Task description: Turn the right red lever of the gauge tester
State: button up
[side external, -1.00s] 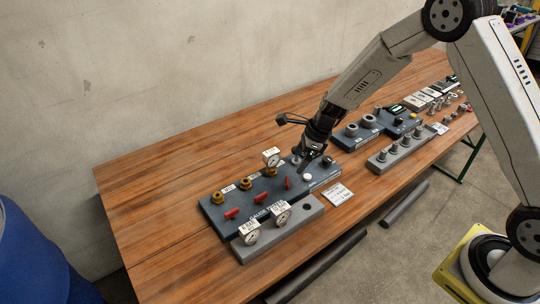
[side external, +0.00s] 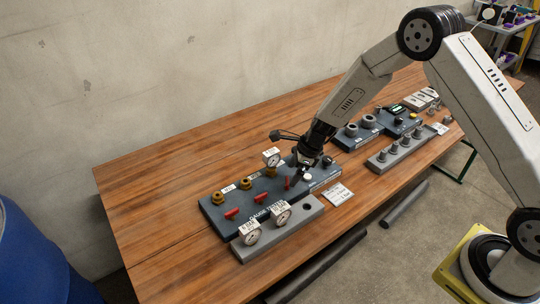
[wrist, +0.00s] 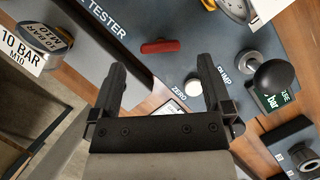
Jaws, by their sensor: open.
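The gauge tester (side external: 214,213) is a dark blue-grey board on the bench with three red levers in a row. The right red lever (side external: 287,183) is nearest the pump end. In the wrist view, a red lever (wrist: 160,46) lies just beyond my fingertips, roughly centred between them and not touched. My gripper (side external: 300,174) is low over the tester's right end. In the wrist view my gripper (wrist: 164,72) is open and empty. A white ZERO button (wrist: 193,88) shows between the fingers, near the right one. The tester's right end is partly hidden by the gripper in the side view.
A gauge (side external: 271,157) stands upright behind the right lever. The black pump knob (wrist: 274,76) is right of my right finger. Two gauges (side external: 280,213) sit in a grey holder in front. A grey rack (side external: 398,155) stands farther right. The bench left of the tester is clear.

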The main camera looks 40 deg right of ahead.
aim_at(288, 180)
jog(key=shift+x, duration=1.75)
jog(key=c, duration=1.3)
jog(key=shift+n, duration=0.3)
jog(key=n+g, duration=0.1)
jog(key=n, duration=0.2)
jog(key=shift+y, duration=0.3)
jog(key=shift+w+n+g, duration=0.1)
jog(key=shift+n+g, duration=0.8)
jog(key=shift+n, duration=1)
jog(key=shift+d, duration=0.1)
jog(key=o, duration=1.3)
